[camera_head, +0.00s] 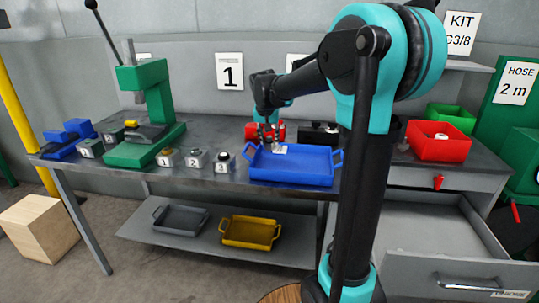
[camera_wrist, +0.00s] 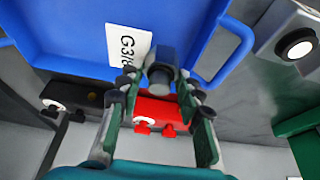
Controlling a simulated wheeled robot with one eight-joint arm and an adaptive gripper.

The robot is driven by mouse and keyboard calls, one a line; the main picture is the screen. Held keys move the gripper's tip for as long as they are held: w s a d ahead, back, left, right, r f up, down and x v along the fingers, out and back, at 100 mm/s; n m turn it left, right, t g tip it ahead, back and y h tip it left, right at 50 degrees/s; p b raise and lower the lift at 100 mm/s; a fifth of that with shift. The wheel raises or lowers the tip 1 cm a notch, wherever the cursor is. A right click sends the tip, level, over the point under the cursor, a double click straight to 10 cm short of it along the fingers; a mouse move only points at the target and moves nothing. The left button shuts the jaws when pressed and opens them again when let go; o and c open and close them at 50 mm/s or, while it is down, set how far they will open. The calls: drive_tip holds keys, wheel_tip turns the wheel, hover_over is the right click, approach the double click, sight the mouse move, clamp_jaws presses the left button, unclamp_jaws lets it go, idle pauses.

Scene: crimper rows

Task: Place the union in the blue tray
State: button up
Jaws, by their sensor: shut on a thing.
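The blue tray (camera_head: 292,172) sits on the workbench near its front edge, with a handle at each side. In the wrist view the tray (camera_wrist: 195,30) fills the top and carries a G3/8 label (camera_wrist: 128,45). My gripper (camera_head: 272,140) is over the back left part of the tray. In the wrist view my gripper (camera_wrist: 160,88) is shut on the union (camera_wrist: 161,68), a dark grey fitting with a hex-like body. The union appears over the tray's back area; whether it touches the tray floor I cannot tell. In the head view the union is too small to make out.
A red block (camera_wrist: 160,118) and a black block (camera_wrist: 75,95) stand behind the tray. Several numbered grey blocks (camera_head: 195,160) stand left of it, near the green press (camera_head: 150,100). A red bin (camera_head: 440,145) and green bin (camera_head: 455,115) are at the right.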

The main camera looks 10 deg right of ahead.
sight(269, 150)
drive_tip(key=shift+f, duration=3.25)
drive_tip(key=o, duration=1.3)
drive_tip(key=shift+f, duration=0.1)
drive_tip(key=shift+c, duration=0.2)
drive_tip(key=v, duration=1.2)
